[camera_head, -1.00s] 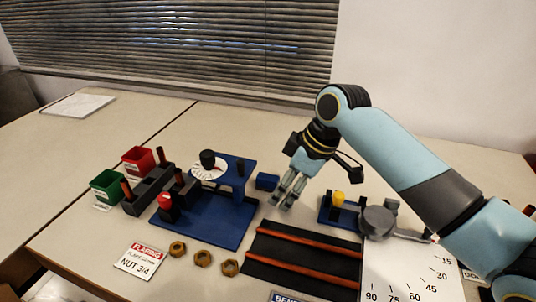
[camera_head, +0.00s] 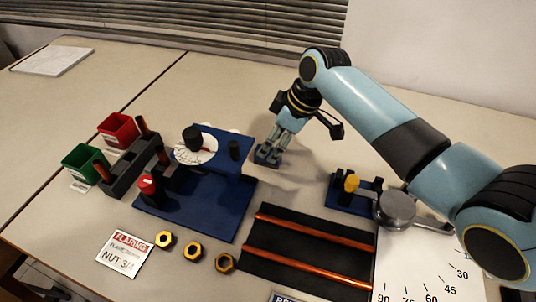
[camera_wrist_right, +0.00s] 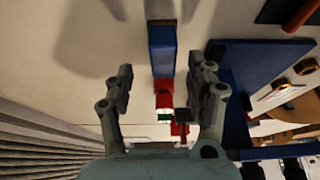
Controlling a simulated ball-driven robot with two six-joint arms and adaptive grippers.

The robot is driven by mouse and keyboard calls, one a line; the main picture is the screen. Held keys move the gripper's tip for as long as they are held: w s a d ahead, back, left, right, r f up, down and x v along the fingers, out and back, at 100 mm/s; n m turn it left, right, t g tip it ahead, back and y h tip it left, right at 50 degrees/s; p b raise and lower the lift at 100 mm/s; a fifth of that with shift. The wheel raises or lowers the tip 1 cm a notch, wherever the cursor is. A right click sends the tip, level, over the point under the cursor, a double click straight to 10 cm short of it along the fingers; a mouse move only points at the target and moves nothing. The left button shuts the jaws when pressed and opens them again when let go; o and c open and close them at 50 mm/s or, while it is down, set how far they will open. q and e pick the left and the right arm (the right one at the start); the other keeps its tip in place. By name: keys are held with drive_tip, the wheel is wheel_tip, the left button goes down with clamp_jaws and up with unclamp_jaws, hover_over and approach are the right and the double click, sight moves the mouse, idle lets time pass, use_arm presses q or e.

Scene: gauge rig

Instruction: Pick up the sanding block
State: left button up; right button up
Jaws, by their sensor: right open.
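The sanding block appears to be the small blue block (camera_head: 266,157) on the table, just right of the blue gauge plate. My right gripper (camera_head: 276,142) points down right over it, its fingers partly covering the block. In the right wrist view the blue block (camera_wrist_right: 162,50) lies in line with the gap between the two open fingers (camera_wrist_right: 161,85), with space on either side. The jaws hold nothing. I cannot tell how far the fingertips are above the table. My left gripper is not in view.
The blue gauge rig (camera_head: 205,212) with its white dial stands close left of the block. A black mat with copper rods (camera_head: 310,240) lies in front, and a bender (camera_head: 395,207) sits to the right. Red (camera_head: 118,130) and green (camera_head: 85,163) bins are far left.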

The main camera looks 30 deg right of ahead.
sight(258, 160)
drive_tip(key=x, duration=0.4)
drive_tip(key=shift+s+a, duration=0.15)
drive_tip(key=shift+s, duration=0.05)
drive_tip(key=shift+r, duration=0.1)
drive_tip(key=c, duration=1.1)
clamp_jaws()
drive_tip(key=shift+r, duration=0.15)
